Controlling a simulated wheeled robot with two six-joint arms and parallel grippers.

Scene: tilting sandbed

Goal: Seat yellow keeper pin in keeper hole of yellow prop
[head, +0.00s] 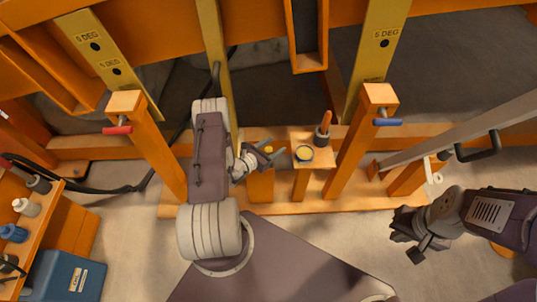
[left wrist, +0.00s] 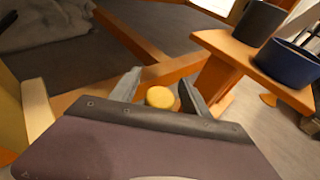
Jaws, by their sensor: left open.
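A round yellow knob, which looks like the head of the keeper pin (head: 268,149), shows at the centre of the head view. In the left wrist view the yellow pin head (left wrist: 160,97) lies between the two fingers, with gaps beside it. My left gripper (head: 266,158) is open around it; its fingers (left wrist: 160,88) do not visibly grip it. The pin's shaft is hidden. A plain yellow bar (head: 212,45) rises behind my left arm; I cannot tell whether it is the prop, and no keeper hole shows on it. My right gripper (head: 414,240) hangs open and empty at the right.
Yellow "5 DEG" plates (head: 379,50) stand behind.

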